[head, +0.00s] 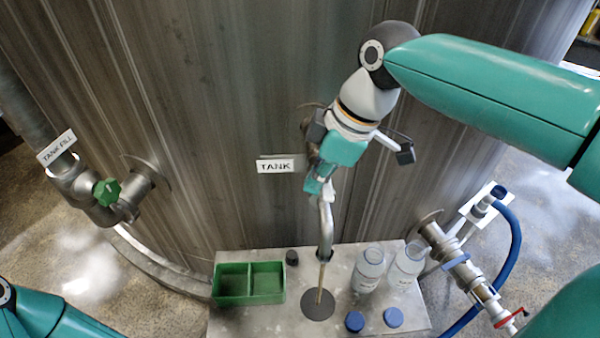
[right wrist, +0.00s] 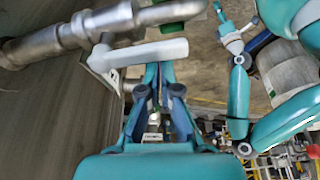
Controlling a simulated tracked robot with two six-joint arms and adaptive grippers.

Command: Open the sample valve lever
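The sample valve sits on the tank wall beside the "TANK" label (head: 275,166). Its bent metal spout (head: 326,225) points down, with a thin brownish streak below it reaching a dark round drain (head: 318,304). The valve body is mostly hidden by my right gripper (head: 319,186). In the right wrist view, the pale grey lever (right wrist: 150,52) lies across the fingertips of my right gripper (right wrist: 159,72), beside the metal pipe (right wrist: 75,33). The fingertips are close together at the lever; whether they touch or grip it is unclear. My left gripper is out of view.
A metal shelf (head: 237,318) below holds a green divided tray (head: 233,284), two clear bottles (head: 367,272) (head: 407,265) and blue caps (head: 355,321). A red-handled valve (head: 508,318) and blue hose (head: 513,245) are at right. A green-handled fill valve (head: 106,192) is at left.

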